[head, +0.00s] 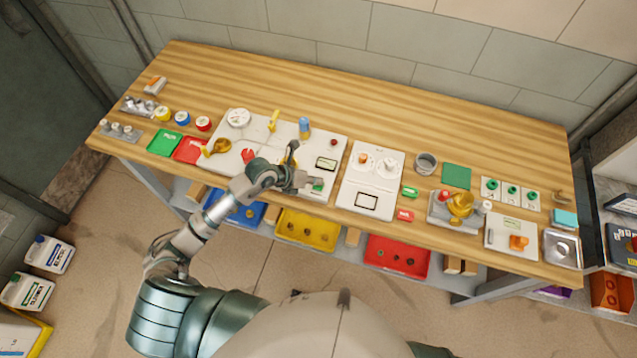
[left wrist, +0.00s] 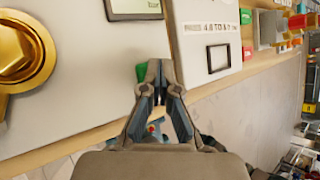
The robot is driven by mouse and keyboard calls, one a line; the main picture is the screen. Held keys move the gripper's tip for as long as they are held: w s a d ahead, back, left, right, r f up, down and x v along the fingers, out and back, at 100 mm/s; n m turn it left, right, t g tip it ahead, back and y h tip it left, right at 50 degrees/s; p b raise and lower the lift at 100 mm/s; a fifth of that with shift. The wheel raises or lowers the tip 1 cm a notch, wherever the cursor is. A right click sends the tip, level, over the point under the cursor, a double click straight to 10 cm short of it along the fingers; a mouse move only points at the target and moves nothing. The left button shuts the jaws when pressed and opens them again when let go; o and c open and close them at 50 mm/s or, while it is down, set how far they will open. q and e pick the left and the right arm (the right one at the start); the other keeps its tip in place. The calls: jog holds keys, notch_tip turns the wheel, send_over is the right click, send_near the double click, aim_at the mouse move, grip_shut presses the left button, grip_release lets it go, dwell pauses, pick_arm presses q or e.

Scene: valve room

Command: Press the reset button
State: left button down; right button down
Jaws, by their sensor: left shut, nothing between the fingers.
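A green button (head: 318,187) sits near the front edge of the large white panel (head: 235,150) on the workbench. It also shows in the left wrist view (left wrist: 141,73), partly hidden behind my fingertips. My left gripper (head: 311,181) is shut and empty, with its tips right beside the green button. In the left wrist view the closed fingertips (left wrist: 160,70) overlap the button's right side. I cannot tell whether they touch it. No label on it is readable. My right gripper is not in view.
A small display (head: 326,163) lies just behind the button, and a brass valve (left wrist: 20,58) stands to its left. A second white panel (head: 371,180) stands to the right. The wooden bench (head: 400,120) is clear along the back.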

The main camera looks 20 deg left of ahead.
pick_arm(q)
jog(key=shift+d+r+p, duration=0.2)
jog(key=shift+r+p, duration=0.65)
jog(key=shift+r, duration=0.1)
jog(key=shift+r+p, duration=0.4)
jog(key=shift+r, duration=0.05)
notch_tip(320, 180, up, 4)
jog(key=p, duration=0.3)
jog(key=shift+r, duration=0.1)
dwell(0.3)
